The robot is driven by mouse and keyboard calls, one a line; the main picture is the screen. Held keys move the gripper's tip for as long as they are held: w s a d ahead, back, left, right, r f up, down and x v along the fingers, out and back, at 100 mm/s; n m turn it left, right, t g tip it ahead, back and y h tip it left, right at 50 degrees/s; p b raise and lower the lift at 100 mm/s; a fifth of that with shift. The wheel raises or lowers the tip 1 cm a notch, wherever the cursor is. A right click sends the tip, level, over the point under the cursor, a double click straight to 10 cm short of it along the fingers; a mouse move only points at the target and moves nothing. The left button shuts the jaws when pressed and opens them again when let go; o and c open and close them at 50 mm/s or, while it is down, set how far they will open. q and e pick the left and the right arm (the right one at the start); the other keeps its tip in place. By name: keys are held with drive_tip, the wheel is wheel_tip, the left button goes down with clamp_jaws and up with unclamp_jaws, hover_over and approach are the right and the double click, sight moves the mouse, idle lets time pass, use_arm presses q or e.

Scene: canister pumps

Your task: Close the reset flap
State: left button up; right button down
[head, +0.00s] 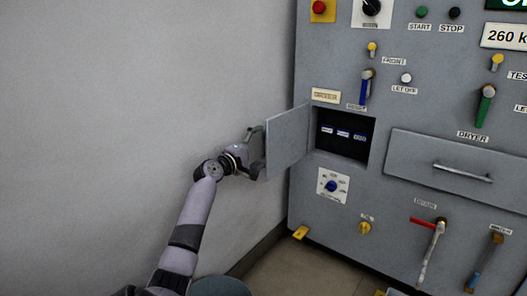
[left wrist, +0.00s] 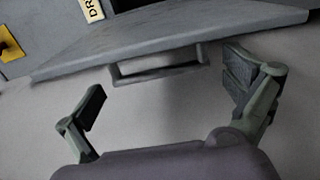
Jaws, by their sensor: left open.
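The reset flap (head: 287,141), a grey metal panel, stands swung open to the left of a dark recess in the grey cabinet. Small blue-and-white labelled parts (head: 343,134) show inside the recess. My left gripper (head: 258,153) is at the flap's left side, near its free edge. In the left wrist view the flap (left wrist: 170,36) crosses the top, with a bar handle (left wrist: 158,76) on the face towards me. My left gripper's fingers (left wrist: 165,88) are spread wide, one on each side of the handle, with nothing between them. My right gripper is not in view.
The cabinet front carries a blue rotary knob (head: 331,186), a closed drawer with a bar handle (head: 462,173), and levers such as the red-and-white one (head: 431,243). A blue-handled lever (head: 364,88) sits above the recess. A bare grey wall (head: 130,110) fills the left.

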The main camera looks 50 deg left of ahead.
use_arm(q)
drive_tip(key=shift+x, duration=1.05)
drive_tip(key=shift+c, duration=0.4)
drive_tip(key=c, duration=1.3)
